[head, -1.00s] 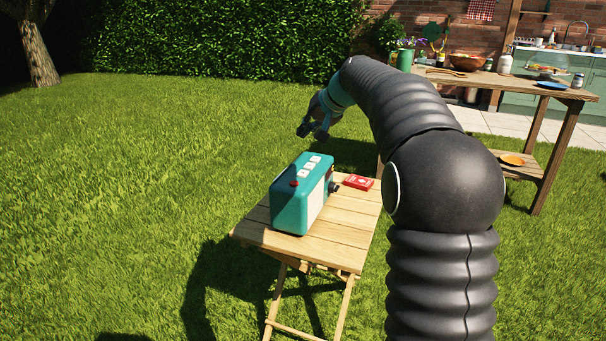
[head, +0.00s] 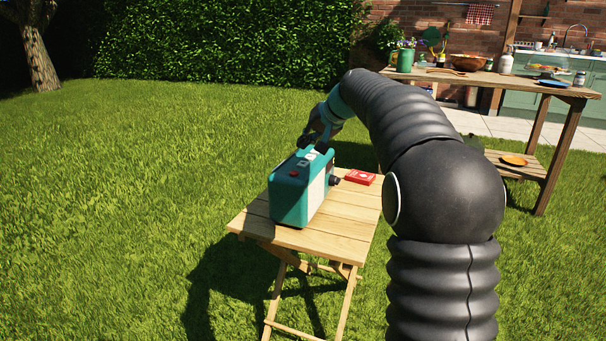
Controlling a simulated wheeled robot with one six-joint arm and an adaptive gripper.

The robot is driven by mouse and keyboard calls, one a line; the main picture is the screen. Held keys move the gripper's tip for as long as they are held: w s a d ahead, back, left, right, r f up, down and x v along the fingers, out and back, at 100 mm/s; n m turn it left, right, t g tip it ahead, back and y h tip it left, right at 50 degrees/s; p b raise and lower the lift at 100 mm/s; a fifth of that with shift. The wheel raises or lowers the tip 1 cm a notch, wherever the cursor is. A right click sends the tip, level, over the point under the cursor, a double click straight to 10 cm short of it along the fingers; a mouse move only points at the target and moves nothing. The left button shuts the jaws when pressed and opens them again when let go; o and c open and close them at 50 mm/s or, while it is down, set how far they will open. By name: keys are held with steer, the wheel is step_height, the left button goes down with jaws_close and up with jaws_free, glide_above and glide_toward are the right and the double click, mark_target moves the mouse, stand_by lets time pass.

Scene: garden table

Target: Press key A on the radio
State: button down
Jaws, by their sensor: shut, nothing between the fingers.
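The teal radio (head: 290,202) stands upright on a small wooden folding table (head: 335,235). Its top carries a red button (head: 294,174) near the front and pale keys (head: 303,163) behind it. The key letters are too small to read. My gripper (head: 318,147) is shut and empty, pointing down at the far end of the radio's top. It covers the farthest key or keys there. I cannot tell whether the fingertips touch a key or hover just above it.
A red box (head: 360,177) lies on the table just right of the radio. A larger wooden table (head: 480,80) with pots, a bowl and jars stands at the back right. Open lawn (head: 130,200) lies to the left.

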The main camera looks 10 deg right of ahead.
mark_target(296, 162)
steer(key=shift+f+b, duration=0.65)
steer(key=shift+f, duration=0.75)
steer(key=shift+f, duration=0.1)
steer(key=shift+f, duration=0.3)
steer(key=shift+f+b, duration=0.4)
steer(key=shift+b, duration=0.1)
stand_by(0.8)
steer(key=shift+r, duration=0.15)
steer(key=shift+r+p, duration=0.7)
steer(key=shift+p, duration=0.05)
steer(key=shift+r+p, duration=2.15)
steer(key=shift+r, duration=0.35)
